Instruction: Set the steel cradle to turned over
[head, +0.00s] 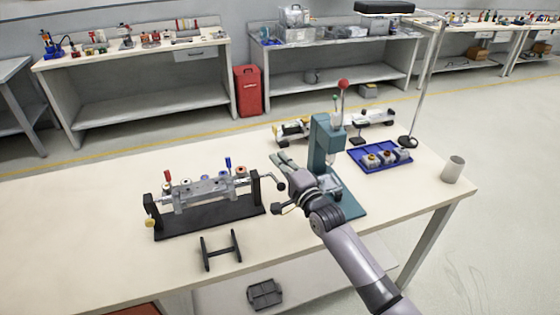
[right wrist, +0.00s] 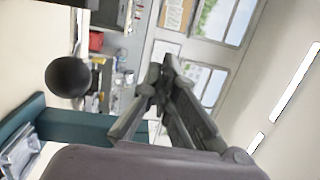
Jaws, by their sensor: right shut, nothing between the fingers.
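The steel cradle (head: 205,190) is a long metal block hung between two black posts on a black base (head: 208,219), left of the middle of the table in the head view. Red and blue handles and small round parts stand up from its top side. A crank (head: 269,177) with a black ball knob (head: 281,187) sticks out at its right end. The knob also shows large in the right wrist view (right wrist: 68,77). My right gripper (head: 281,162) is shut and empty, close beside the knob and not around it. My left gripper is out of view.
A teal press (head: 322,145) with a red-knobbed lever stands just behind my right gripper. A blue tray (head: 380,157) of small parts and a grey cup (head: 452,169) are at right. A black H-shaped stand (head: 221,250) lies in front of the cradle. The table's left is clear.

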